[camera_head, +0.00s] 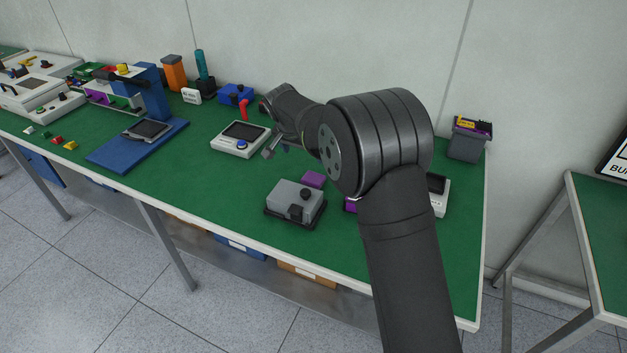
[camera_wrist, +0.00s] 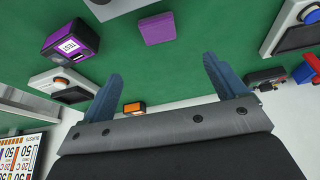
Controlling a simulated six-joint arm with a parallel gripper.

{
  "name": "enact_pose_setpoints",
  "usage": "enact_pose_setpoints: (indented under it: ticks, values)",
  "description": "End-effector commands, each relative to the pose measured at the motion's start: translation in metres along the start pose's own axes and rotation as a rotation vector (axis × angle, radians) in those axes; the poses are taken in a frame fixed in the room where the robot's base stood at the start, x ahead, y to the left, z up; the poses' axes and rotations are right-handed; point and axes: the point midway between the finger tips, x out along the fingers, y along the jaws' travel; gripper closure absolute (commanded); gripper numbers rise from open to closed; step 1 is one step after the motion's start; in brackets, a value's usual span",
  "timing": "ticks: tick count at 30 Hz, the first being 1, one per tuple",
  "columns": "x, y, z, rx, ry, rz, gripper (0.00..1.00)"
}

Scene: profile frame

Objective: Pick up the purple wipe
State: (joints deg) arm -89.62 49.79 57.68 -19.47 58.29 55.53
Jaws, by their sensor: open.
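The purple wipe (camera_head: 313,179) lies flat on the green table, just behind a grey box with a black knob. It also shows in the wrist view as a small purple pad (camera_wrist: 157,27) at top centre. My gripper (camera_head: 270,150) is to the left of and behind the wipe in the head view, partly hidden by my own arm. In the wrist view its two blue-grey fingers (camera_wrist: 163,72) stand wide apart with nothing between them. The wipe lies beyond the fingertips and apart from them, roughly in line with the gap.
The grey box (camera_head: 295,201) stands close to the wipe. A purple labelled box (camera_wrist: 70,44) and a screen device with an orange knob (camera_wrist: 62,82) are at left in the wrist view. Another screen device (camera_head: 240,139) stands left of the wipe.

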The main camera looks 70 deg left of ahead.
Motion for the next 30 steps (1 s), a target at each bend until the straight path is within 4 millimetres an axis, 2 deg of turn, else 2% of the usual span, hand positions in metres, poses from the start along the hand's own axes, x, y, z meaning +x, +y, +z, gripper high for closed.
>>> enact_pose_setpoints:
  ticks: [1, 6, 12, 23, 30]
  values:
    - [0.013, 0.001, 0.001, 0.0, -0.003, 0.003, 0.11]
    - [0.051, 0.001, 0.001, 0.0, -0.004, 0.003, 0.11]
    - [0.088, 0.001, 0.001, 0.0, -0.004, 0.002, 0.11]
    - [0.113, 0.002, -0.001, 0.0, -0.003, 0.0, 0.11]
    - [0.148, 0.003, -0.002, 0.0, -0.004, -0.001, 0.11]
